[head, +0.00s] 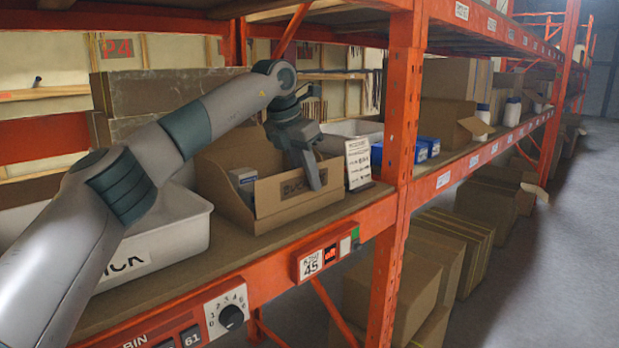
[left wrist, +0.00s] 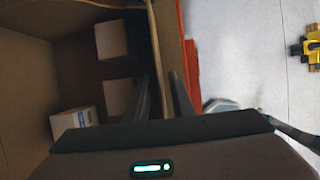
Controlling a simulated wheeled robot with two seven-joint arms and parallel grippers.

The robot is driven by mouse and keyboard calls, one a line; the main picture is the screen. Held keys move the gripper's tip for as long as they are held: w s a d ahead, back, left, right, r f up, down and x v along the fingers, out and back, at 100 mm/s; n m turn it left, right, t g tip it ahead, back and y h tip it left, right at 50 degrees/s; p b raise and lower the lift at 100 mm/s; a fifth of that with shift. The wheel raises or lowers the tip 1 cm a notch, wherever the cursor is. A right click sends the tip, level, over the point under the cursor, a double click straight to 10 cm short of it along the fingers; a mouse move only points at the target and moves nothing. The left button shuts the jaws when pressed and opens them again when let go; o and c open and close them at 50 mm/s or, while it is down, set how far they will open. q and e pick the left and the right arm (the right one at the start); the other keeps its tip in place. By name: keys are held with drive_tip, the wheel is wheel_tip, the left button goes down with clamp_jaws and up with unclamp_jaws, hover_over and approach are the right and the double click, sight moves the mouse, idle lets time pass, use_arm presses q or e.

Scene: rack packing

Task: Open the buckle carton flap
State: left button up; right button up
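In the left wrist view the carton's front wall (left wrist: 168,38) runs between the two fingers of my left gripper (left wrist: 163,88), one inside and one outside. The fingers are apart, with a visible gap; contact with the cardboard is unclear. Small boxes (left wrist: 112,38) lie inside the carton. My right gripper is not in view.
A white bin (head: 170,243) stands left of the carton, partly behind my left arm. A white printed card (head: 358,163) stands right of it, near the orange rack post (head: 398,150). The orange shelf beam (head: 270,277) runs along the front. Blue boxes (head: 425,146) sit beyond the post.

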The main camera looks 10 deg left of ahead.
use_arm(q)
drive_tip(key=shift+x, duration=0.85)
clamp_jaws()
drive_tip(key=shift+r, duration=0.1)
idle(0.8)
